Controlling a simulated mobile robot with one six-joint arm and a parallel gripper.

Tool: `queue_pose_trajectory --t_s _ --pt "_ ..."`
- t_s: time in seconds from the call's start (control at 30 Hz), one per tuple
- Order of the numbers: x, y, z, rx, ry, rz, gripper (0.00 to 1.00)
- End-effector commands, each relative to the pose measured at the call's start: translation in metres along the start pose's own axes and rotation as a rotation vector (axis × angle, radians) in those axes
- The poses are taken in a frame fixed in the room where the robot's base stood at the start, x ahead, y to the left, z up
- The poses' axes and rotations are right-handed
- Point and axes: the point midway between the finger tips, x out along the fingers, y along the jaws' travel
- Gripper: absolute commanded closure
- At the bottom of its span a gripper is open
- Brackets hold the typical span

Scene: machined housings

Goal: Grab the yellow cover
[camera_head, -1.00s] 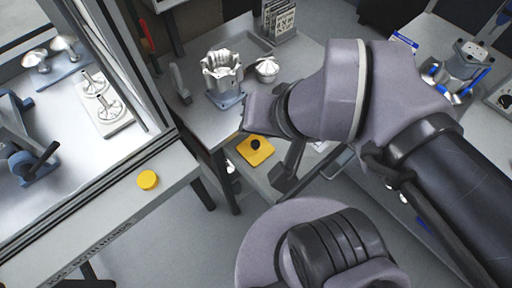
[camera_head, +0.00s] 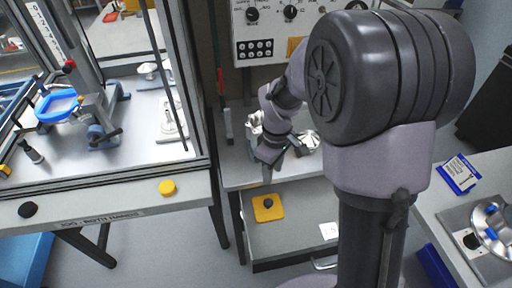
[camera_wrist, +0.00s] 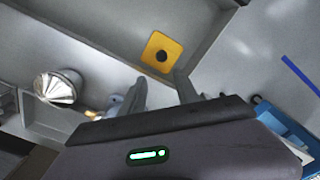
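The yellow cover is a flat square plate (camera_head: 267,209) with a black knob in its middle. It lies in the pulled-out drawer (camera_head: 300,232) below the middle bench, near the drawer's left side. In the wrist view the yellow cover (camera_wrist: 152,41) lies in a corner of the drawer, just past my fingertips. My gripper (camera_head: 268,168) is above and behind the cover in the head view, apart from it. In the wrist view my gripper (camera_wrist: 162,84) has its two fingers spread with nothing between them.
A round yellow piece (camera_head: 167,187) sits on the left bench edge. A silver domed part (camera_wrist: 58,88) stands on the bench, close to my gripper. A white card (camera_head: 329,231) is at the drawer's right. The drawer walls rise around the cover.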

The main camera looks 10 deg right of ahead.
Motion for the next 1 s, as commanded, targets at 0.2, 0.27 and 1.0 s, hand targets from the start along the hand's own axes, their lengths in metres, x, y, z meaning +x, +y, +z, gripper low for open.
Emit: queue_pose_trajectory --t_s 0.2,0.27,1.0 --pt "0.057 0.002 0.000 -0.038 -0.017 -0.011 0.62" --pt "0.076 0.001 0.000 -0.038 -0.017 -0.011 0.62" --pt "0.185 0.000 0.000 -0.034 -0.012 -0.007 0.62"
